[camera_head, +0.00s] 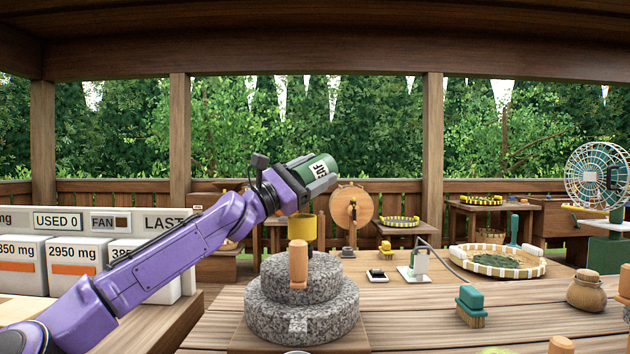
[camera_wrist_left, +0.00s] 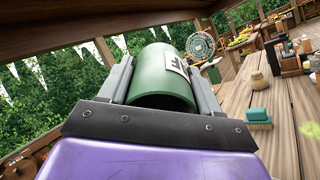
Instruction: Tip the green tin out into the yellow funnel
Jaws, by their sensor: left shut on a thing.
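The green tin (camera_head: 318,166) with a white label is held by my left gripper (camera_head: 312,180), high over the stone mill. In the left wrist view the tin (camera_wrist_left: 158,75) lies between the two fingers of my left gripper (camera_wrist_left: 160,80), which are shut on it. The tin looks tilted in the head view; its mouth and contents are hidden. The yellow funnel (camera_head: 302,232) stands on top of the grey stone mill (camera_head: 300,320), just below and slightly left of the tin. The tin and funnel look apart. My right gripper is not in view.
A wooden handle (camera_head: 298,265) stands up from the mill. A teal brush (camera_head: 470,306) and a small pouch (camera_head: 586,291) stand to the right. A round tray of green leaves (camera_head: 497,262) and a wire fan (camera_head: 597,178) are farther back. White boxes (camera_head: 78,265) stand left.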

